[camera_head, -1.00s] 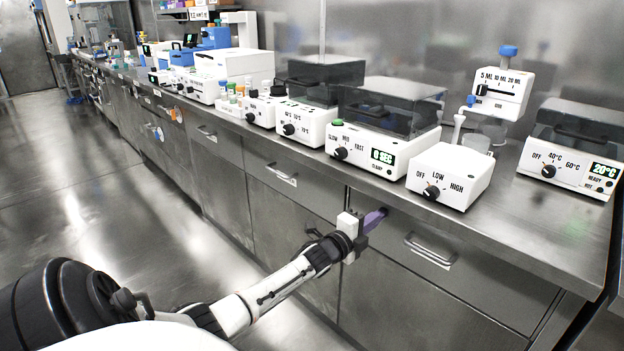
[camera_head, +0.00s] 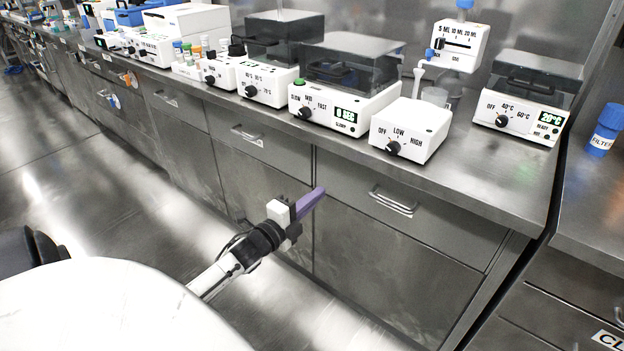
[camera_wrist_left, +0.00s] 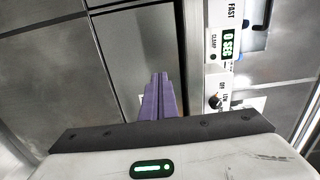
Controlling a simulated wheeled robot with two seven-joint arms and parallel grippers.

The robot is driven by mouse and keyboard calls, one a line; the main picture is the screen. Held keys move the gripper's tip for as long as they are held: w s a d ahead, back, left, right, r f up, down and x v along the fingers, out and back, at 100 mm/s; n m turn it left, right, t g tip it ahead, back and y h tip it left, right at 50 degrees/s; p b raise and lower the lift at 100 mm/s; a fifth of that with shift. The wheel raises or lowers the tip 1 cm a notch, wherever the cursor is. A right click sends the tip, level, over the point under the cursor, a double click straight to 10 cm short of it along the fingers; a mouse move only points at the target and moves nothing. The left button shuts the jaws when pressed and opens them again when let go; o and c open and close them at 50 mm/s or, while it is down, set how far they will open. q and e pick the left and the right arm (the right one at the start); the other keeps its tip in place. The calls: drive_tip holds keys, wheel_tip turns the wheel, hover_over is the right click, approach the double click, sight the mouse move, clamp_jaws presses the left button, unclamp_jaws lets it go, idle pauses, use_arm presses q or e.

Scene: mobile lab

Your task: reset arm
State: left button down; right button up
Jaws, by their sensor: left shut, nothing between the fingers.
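My left gripper (camera_head: 311,203) shows in the head view in front of the cabinet fronts, below the counter edge. Its purple fingers are together with nothing between them. In the left wrist view the closed purple fingers (camera_wrist_left: 160,97) point toward the cabinet and the counter's front edge, and touch nothing that I can make out. The left arm (camera_head: 215,275) reaches in from the lower left, partly hidden by my white body. My right gripper does not show in either view.
A steel counter (camera_head: 480,190) carries several devices, among them a white box with an OFF/LOW/HIGH knob (camera_head: 410,130) and a clamp device reading 0 SEC (camera_head: 345,105). A drawer handle (camera_head: 392,202) sticks out right of the gripper. A blue filter bottle (camera_head: 604,130) stands far right.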

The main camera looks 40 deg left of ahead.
use_arm(q)
drive_tip(key=shift+s, duration=0.45)
drive_tip(key=s+d+f+n+g+h+p, duration=0.1)
drive_tip(key=s+d+f+n+g+p, duration=0.1)
drive_tip(key=s+d+n, duration=0.3)
drive_tip(key=s+d+f+n+g+h+p, duration=0.2)
drive_tip(key=s+d+f+n+g+p, duration=0.1)
drive_tip(key=s+d, duration=0.8)
drive_tip(key=s+d+f+n+g+h+p, duration=0.1)
drive_tip(key=s+d+f+n+g, duration=0.3)
drive_tip(key=d, duration=1.1)
drive_tip(key=s+n+p, duration=0.1)
drive_tip(key=s+n, duration=0.1)
drive_tip(key=s, duration=0.2)
drive_tip(key=shift+f+n, duration=0.25)
drive_tip(key=shift+n, duration=0.05)
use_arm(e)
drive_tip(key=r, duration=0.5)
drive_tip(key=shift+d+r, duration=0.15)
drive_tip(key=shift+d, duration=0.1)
